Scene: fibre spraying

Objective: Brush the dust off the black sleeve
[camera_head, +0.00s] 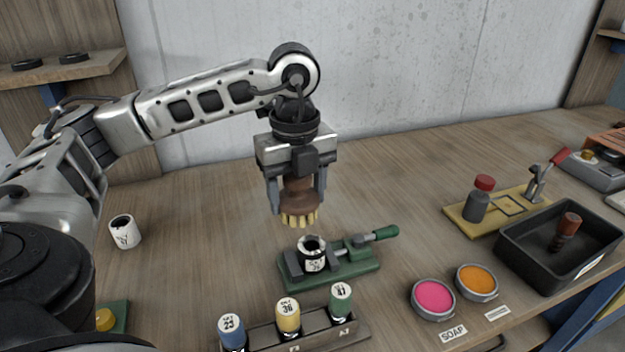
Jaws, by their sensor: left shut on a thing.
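My left gripper (298,190) points down and is shut on a brown brush (299,192) with pale yellow bristles at its lower end. Dust on the sleeve is too small to make out. My right gripper is not in view.
A rack (305,336) at the front holds blue, yellow and green labelled spools. A white labelled cup (124,232) stands at the left. Pink (433,298) and orange (477,281) dishes and a black tray (520,262) stand at the right. The table behind the vise is clear.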

